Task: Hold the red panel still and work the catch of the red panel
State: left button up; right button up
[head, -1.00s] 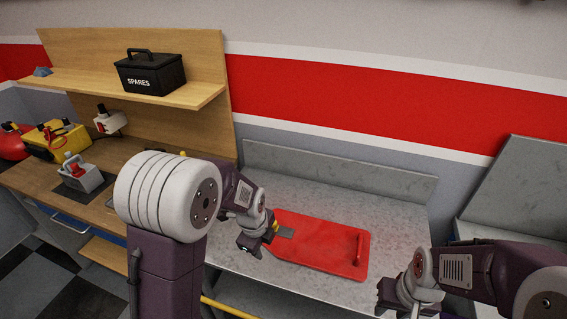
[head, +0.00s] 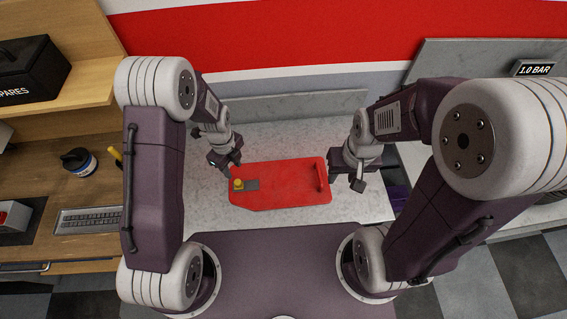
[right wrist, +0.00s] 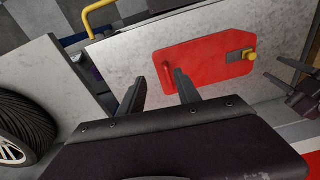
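The red panel (head: 282,199) lies flat on the grey worktop. It has a red bar handle (head: 320,177) at its right end. A yellow catch knob (head: 238,184) sits by a grey plate (head: 253,184) at its left end. My left gripper (head: 233,164) is just beyond the panel's far left corner, close to the catch, and looks open and empty. My right gripper (head: 348,184) is to the right of the handle, apart from it. In the right wrist view its fingers (right wrist: 160,90) are spread and empty, with the handle (right wrist: 174,78) beyond them.
The worktop (head: 280,135) is otherwise clear, with a low upstand behind. A yellow rail (right wrist: 100,17) and a tyre (right wrist: 22,125) show in the right wrist view.

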jog(key=w+r+t, duration=0.1)
jog(key=w+t, duration=0.4)
jog(key=w, duration=0.5)
jog(key=n+g+h, duration=0.1)
jog(key=g+h, duration=0.1)
send_near(320, 177)
jog(key=f, duration=0.2)
jog(key=x, duration=0.9)
jog(key=shift+w+d+r, duration=0.1)
jog(key=shift+w+r, duration=0.05)
jog(key=shift+w, duration=0.3)
grip_shut()
